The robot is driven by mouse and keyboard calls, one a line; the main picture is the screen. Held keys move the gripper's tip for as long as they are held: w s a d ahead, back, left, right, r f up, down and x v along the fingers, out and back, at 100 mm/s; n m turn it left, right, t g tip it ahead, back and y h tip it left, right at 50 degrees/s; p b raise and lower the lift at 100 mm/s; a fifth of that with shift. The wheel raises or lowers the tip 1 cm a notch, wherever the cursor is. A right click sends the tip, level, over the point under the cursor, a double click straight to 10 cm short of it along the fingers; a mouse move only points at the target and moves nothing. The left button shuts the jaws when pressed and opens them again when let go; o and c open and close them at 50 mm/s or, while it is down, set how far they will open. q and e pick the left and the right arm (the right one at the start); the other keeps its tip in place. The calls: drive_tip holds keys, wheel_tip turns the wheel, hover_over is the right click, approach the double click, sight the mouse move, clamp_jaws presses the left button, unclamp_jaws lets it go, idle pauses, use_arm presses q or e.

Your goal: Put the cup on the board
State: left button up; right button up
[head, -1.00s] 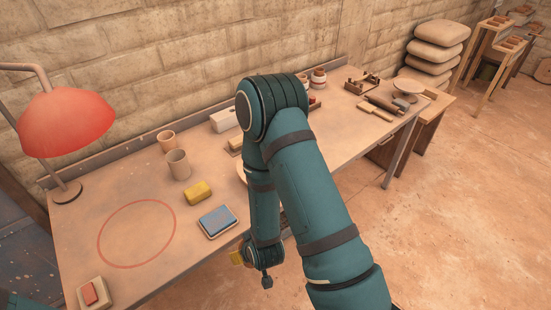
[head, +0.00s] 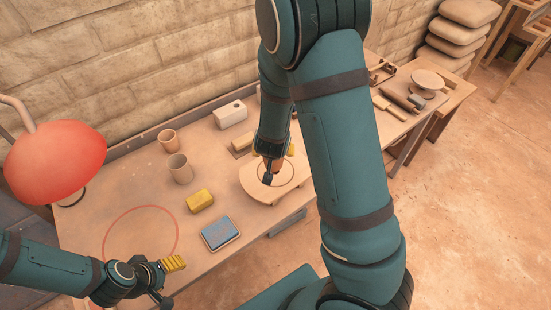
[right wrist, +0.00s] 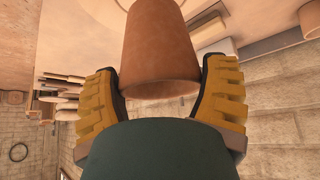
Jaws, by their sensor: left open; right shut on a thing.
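My right gripper (head: 277,160) is shut on a terracotta cup, which fills the space between the yellow fingers in the right wrist view (right wrist: 158,52). In the head view the cup is mostly hidden by the gripper. The round pale board (head: 254,184), with a ring drawn on it, lies on the bench right below this gripper. I cannot tell whether the cup touches the board. My left gripper (head: 168,279) is open and empty over the near left part of the bench.
Two other clay cups (head: 180,168) (head: 167,141) stand behind a yellow sponge (head: 200,201). A blue pad (head: 220,232) lies left of the board. A red lamp (head: 55,160) stands at left. The red circle (head: 140,215) encloses bare bench.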

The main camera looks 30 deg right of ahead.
drive_tip(key=shift+w+d, duration=0.2)
drive_tip(key=shift+w, duration=0.2)
drive_tip(key=shift+w+d+f, duration=0.1)
drive_tip(key=shift+d+f, duration=0.05)
drive_tip(key=shift+f, duration=0.15)
drive_tip(key=b, duration=0.2)
hover_over(274, 181)
wheel_tip(274, 181, down, 5)
drive_tip(key=shift+f, duration=0.15)
use_arm(q)
drive_tip(key=shift+a+b+x, duration=0.15)
drive_tip(key=shift+b+x, duration=0.2)
drive_tip(key=shift+x, duration=0.65)
drive_tip(key=shift+a+b+x, duration=0.15)
drive_tip(key=shift+b+x, duration=0.15)
drive_tip(key=shift+x, duration=0.65)
use_arm(e)
drive_tip(key=shift+f, duration=2.1)
drive_tip(key=shift+r, duration=0.1)
use_arm(q)
drive_tip(key=shift+f, duration=0.15)
use_arm(e)
drive_tip(key=o, duration=1.1)
drive_tip(key=shift+o, duration=0.2)
